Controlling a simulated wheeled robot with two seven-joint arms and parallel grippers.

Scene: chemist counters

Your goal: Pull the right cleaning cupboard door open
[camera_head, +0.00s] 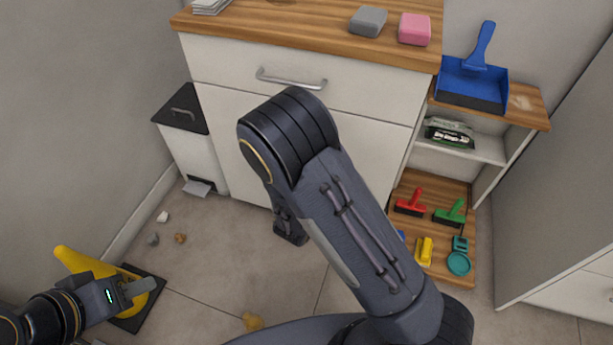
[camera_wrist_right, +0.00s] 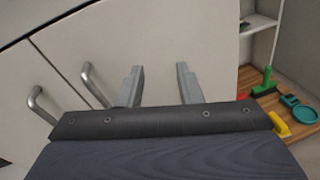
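The white cupboard (camera_head: 225,130) stands under a wooden worktop, with a drawer above its doors. My right arm hides most of the door fronts in the head view. In the right wrist view, the right door (camera_wrist_right: 165,40) is flush with the left door (camera_wrist_right: 60,75). The right door's grey bar handle (camera_wrist_right: 94,86) is left of my right gripper (camera_wrist_right: 160,85), outside its fingers. My right gripper is open, with nothing between its two fingers, facing the door. The left door's handle (camera_wrist_right: 40,104) is further left. My left gripper (camera_head: 145,286) is low at the left, away from the cupboard.
A white bin (camera_head: 188,145) with a black lid stands left of the cupboard. A shelf (camera_head: 485,148) with brushes below stands right. A yellow object (camera_head: 75,262) is by my left gripper.

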